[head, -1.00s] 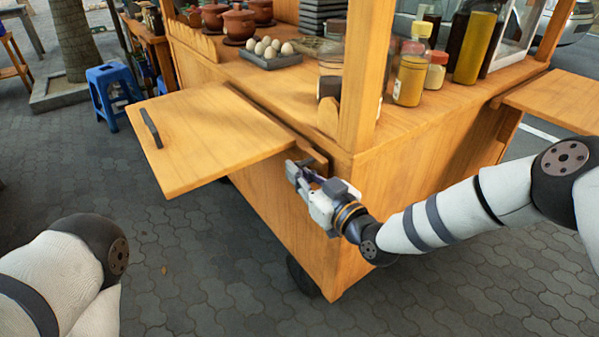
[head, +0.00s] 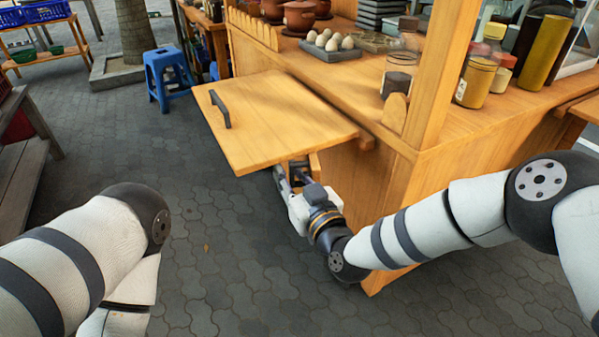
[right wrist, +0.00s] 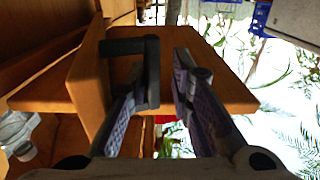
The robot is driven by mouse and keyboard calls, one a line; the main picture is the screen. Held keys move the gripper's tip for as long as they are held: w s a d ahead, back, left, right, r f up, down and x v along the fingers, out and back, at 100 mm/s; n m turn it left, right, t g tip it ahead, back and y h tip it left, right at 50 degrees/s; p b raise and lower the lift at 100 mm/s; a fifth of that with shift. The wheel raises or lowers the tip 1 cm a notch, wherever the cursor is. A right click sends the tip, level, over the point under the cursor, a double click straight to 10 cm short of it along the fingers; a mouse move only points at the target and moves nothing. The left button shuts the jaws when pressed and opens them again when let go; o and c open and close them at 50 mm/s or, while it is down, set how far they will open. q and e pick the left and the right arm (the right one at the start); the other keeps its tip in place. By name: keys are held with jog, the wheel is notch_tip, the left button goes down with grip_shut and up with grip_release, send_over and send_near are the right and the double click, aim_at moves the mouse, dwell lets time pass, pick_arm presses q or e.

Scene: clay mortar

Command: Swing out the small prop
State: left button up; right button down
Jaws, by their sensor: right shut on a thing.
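The small prop is a wooden bracket (head: 314,163), mostly hidden under the raised wooden side leaf (head: 270,110) of the cart; it stands out from the cart's side. In the right wrist view the prop (right wrist: 90,85) carries a black handle (right wrist: 151,75). My right gripper (head: 287,178) is below the leaf's near edge. In the right wrist view its fingers (right wrist: 168,85) stand on either side of the handle's bar and it is shut on it. My left gripper is out of view; only my left arm shows at the lower left.
The cart top (head: 350,85) holds an egg tray (head: 331,52), clay pots (head: 299,15) and jars (head: 477,80). A corner post (head: 437,75) rises beside my right arm. A blue stool (head: 167,78) stands behind the leaf. The paving (head: 220,250) left of the cart is clear.

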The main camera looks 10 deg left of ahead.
jog(key=shift+s+a+r+y, duration=0.2)
jog(key=shift+a+r+y, duration=0.1)
jog(key=shift+a, duration=0.25)
jog(key=c, duration=2)
grip_release()
jog(key=shift+w+a+r, duration=0.1)
jog(key=shift+a, duration=0.05)
jog(key=shift+w+d, duration=0.1)
jog(key=shift+d, duration=0.1)
jog(key=shift+o, duration=0.4)
jog(key=shift+g, duration=0.3)
jog(key=v, duration=0.2)
jog(key=f+v, duration=0.1)
jog(key=v, duration=0.2)
jog(key=shift+s+f, duration=0.15)
jog(key=shift+s, duration=0.05)
jog(key=v, duration=0.6)
jog(key=shift+s+r, duration=0.4)
jog(key=shift+s, duration=0.1)
jog(key=shift+c, duration=0.4)
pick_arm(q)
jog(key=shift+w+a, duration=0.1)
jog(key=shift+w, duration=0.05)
pick_arm(e)
jog(key=shift+s+d+f, duration=0.1)
jog(key=shift+d, duration=0.1)
